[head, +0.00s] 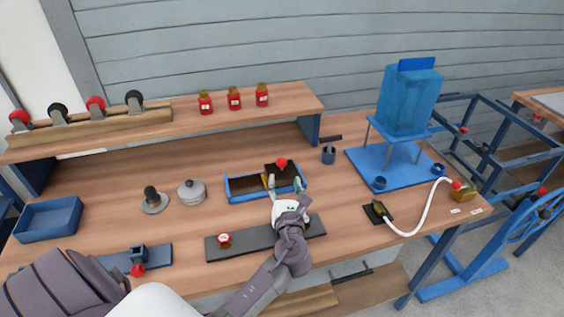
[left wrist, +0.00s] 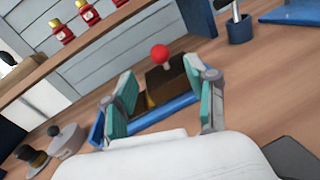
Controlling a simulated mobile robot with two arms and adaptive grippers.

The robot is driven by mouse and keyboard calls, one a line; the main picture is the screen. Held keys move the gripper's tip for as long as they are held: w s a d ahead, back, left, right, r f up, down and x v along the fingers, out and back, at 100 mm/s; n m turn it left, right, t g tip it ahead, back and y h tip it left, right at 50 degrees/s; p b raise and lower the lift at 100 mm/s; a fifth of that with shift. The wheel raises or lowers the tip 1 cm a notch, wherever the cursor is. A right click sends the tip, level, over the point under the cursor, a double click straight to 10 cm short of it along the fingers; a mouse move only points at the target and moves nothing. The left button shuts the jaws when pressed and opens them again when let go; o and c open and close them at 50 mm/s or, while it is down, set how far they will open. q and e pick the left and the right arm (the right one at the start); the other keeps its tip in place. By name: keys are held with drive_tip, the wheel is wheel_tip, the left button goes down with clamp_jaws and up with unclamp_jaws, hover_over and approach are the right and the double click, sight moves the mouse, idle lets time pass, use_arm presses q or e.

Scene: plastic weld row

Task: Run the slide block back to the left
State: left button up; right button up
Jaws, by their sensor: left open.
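The slide block (head: 283,171) is a dark brown block with a red ball knob (head: 281,162). It sits at the right end of a blue-walled tray (head: 240,199). In the left wrist view the block (left wrist: 166,84) and its knob (left wrist: 159,53) show between my fingers, ahead of them. My left gripper (head: 285,184) is open and empty at the tray's near side, its fingers pointing at the block; I cannot tell whether they touch it. The tray's near wall (left wrist: 160,112) crosses between the fingers in the wrist view. My right gripper is not seen.
A lidded grey pot (head: 192,192) stands left, a small blue cup (head: 328,155) right. A shelf behind holds red jars (head: 234,98).

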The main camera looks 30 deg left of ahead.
sight(283, 166)
use_arm(q)
drive_tip(key=x, duration=0.4)
drive_tip(key=shift+a, duration=0.1)
drive_tip(key=x, duration=0.3)
drive_tip(key=shift+w+a, duration=0.15)
drive_tip(key=shift+w, duration=0.2)
drive_tip(key=shift+w+a, duration=0.4)
drive_tip(key=c, duration=0.5)
clamp_jaws()
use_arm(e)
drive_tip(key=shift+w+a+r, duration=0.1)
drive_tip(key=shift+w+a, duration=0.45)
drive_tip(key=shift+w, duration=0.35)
